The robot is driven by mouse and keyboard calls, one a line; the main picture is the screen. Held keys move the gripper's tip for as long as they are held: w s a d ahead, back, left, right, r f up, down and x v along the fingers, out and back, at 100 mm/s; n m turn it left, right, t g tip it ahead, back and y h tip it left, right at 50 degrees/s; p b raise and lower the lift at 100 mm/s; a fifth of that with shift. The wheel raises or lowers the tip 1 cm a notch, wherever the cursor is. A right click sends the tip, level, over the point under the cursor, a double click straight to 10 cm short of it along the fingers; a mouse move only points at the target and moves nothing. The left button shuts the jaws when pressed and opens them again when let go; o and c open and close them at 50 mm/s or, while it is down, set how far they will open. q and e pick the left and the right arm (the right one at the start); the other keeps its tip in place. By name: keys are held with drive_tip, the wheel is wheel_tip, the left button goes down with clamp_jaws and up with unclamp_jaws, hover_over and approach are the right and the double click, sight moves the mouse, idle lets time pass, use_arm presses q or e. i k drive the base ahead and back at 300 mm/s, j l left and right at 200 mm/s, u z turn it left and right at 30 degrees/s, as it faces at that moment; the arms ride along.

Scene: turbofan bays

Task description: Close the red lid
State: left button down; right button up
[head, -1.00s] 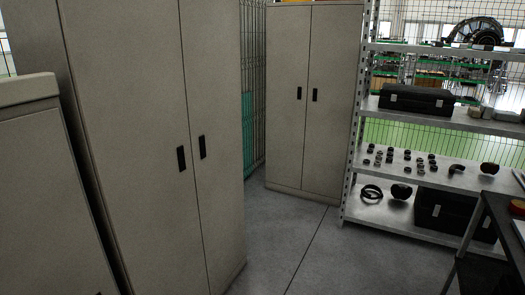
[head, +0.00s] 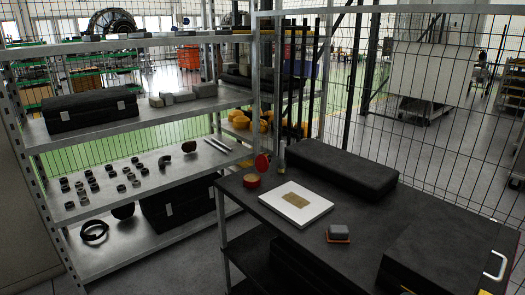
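The red lid (head: 262,163) stands tilted up, open, at the far left corner of the dark table. It sits above a small round red container (head: 251,181), whose top looks brownish. I cannot tell from here how the lid is joined to it. Neither of my grippers shows in the head view.
The dark table (head: 340,222) also bears a white board (head: 296,204), a small grey box on an orange base (head: 339,234), a long black case (head: 341,168) and a larger black case (head: 448,255). A metal shelf (head: 150,125) stands left; a wire fence (head: 440,110) runs behind.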

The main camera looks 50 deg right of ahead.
sight(261, 162)
drive_tip(key=i+z, duration=0.25)
drive_tip(key=i, duration=1.15)
drive_tip(key=i+z, duration=0.15)
drive_tip(key=i, duration=0.55)
drive_tip(key=i+z, duration=0.2)
drive_tip(key=i, duration=0.45)
drive_tip(key=i+j+z, duration=0.15)
drive_tip(key=i, duration=0.55)
drive_tip(key=z, duration=2.85)
